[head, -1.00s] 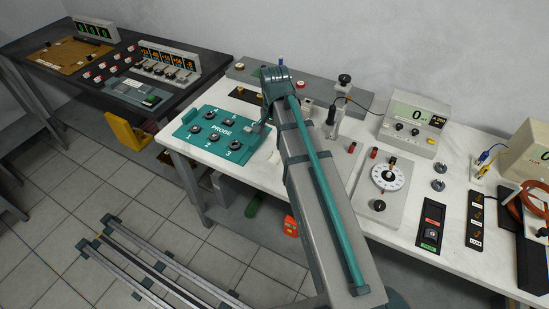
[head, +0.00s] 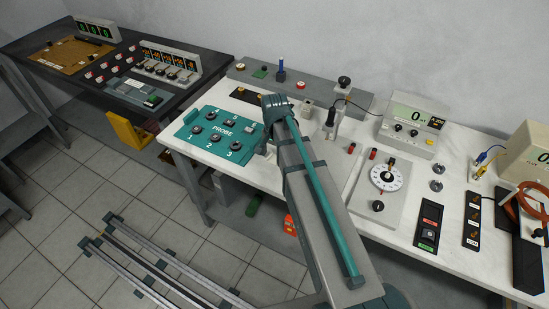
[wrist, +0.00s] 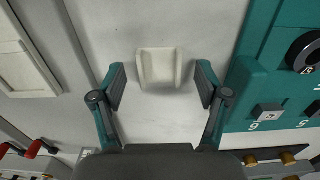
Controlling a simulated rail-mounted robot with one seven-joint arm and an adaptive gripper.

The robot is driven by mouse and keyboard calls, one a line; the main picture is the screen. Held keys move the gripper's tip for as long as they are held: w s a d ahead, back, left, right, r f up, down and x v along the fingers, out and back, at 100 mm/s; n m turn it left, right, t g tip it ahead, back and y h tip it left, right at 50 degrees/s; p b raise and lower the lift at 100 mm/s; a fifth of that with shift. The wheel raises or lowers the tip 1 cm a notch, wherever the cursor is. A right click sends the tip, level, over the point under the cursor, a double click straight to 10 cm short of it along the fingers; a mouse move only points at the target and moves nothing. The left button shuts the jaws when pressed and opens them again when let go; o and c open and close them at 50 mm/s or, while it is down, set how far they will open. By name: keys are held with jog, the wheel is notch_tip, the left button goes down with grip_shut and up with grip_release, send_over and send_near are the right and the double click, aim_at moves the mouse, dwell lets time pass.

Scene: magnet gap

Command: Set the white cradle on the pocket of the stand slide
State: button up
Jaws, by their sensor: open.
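The white cradle (wrist: 160,68), a small U-shaped block with raised side walls, sits on the pale bench top in the wrist view. My gripper (wrist: 160,77) is open, with one finger on each side of the cradle and a visible gap at both sides. In the head view my gripper (head: 266,148) is low beside the teal probe panel, mostly behind my arm, and the cradle is hidden there. A long grey rail (head: 325,97) with knobs and a blue post runs along the back of the bench. I cannot clearly make out the slide's pocket.
The teal probe panel (head: 215,135) lies close beside my gripper; its edge is at the right in the wrist view (wrist: 250,90). A clamp post (head: 331,122), a dial plate (head: 385,185) and a meter (head: 414,122) stand to the right. Bare bench (wrist: 160,130) surrounds the cradle.

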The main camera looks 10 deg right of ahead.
jog(key=c, duration=0.9)
